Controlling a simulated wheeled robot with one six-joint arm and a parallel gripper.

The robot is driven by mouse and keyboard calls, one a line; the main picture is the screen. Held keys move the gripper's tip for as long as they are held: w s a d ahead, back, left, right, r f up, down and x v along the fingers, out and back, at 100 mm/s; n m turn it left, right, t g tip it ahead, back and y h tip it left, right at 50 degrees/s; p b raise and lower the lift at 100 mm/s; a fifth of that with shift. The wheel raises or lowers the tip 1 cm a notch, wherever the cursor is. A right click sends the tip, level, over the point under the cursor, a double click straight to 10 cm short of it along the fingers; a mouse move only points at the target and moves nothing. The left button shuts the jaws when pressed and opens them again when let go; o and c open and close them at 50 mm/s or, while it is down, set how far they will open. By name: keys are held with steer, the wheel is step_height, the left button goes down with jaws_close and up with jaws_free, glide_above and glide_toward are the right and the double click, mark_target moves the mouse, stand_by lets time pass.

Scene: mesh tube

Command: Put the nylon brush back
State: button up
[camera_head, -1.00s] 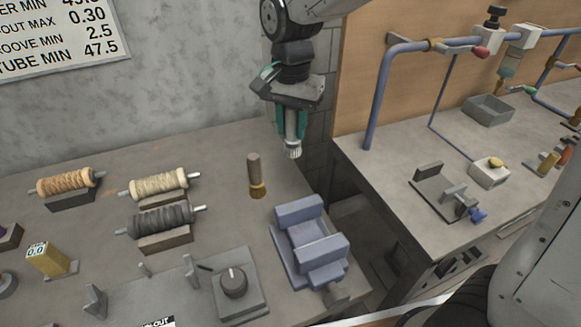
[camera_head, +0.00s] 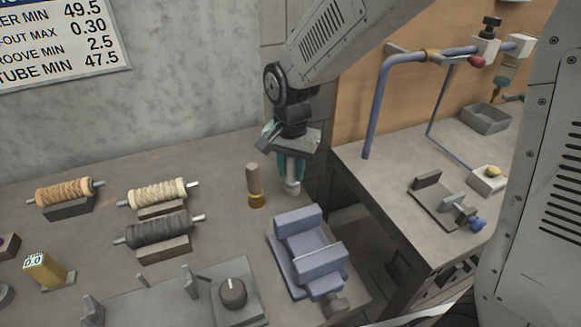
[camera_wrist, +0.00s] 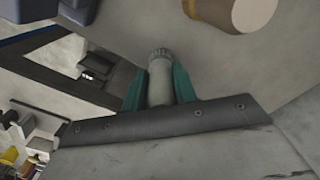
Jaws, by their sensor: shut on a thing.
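The nylon brush (camera_head: 292,186), a pale grey cylinder with a whitish ribbed end, hangs upright from my gripper (camera_head: 291,172). The green fingers are shut on its upper part, which they partly hide. Its lower end is close to the bench top near the bench's back right edge; I cannot tell if it touches. In the wrist view the brush (camera_wrist: 159,78) sits between the two green fingers (camera_wrist: 159,90). A second brush (camera_head: 254,184), with a brown handle and brass-coloured lower end, stands upright on the bench just left of my gripper.
A blue-grey vise-like block (camera_head: 307,252) stands in front of the held brush. Several wound rollers (camera_head: 160,230) lie on stands to the left. A knob box (camera_head: 233,293) is at the front. A gap separates this bench from the right bench (camera_head: 400,180).

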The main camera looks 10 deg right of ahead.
steer(key=o, duration=1)
steer(key=shift+f, duration=0.1)
step_height(320, 180, up, 12)
steer(key=shift+r, duration=0.2)
steer(key=shift+s+d+r+n+t, duration=0.25)
steer(key=shift+s+d+n, duration=0.85)
steer(key=shift+s+d, duration=2.25)
steer(key=shift+s+d+r+n+t, duration=0.2)
steer(key=shift+s+d+n, duration=1.45)
steer(key=shift+s, duration=2.8)
steer(key=shift+s+d+r+n+t, duration=0.15)
steer(key=shift+s+d+r+n, duration=0.3)
steer(key=shift+s+d, duration=3.15)
steer(key=shift+s+a+f, duration=0.15)
steer(key=shift+s+a, duration=0.15)
steer(key=shift+a, duration=0.05)
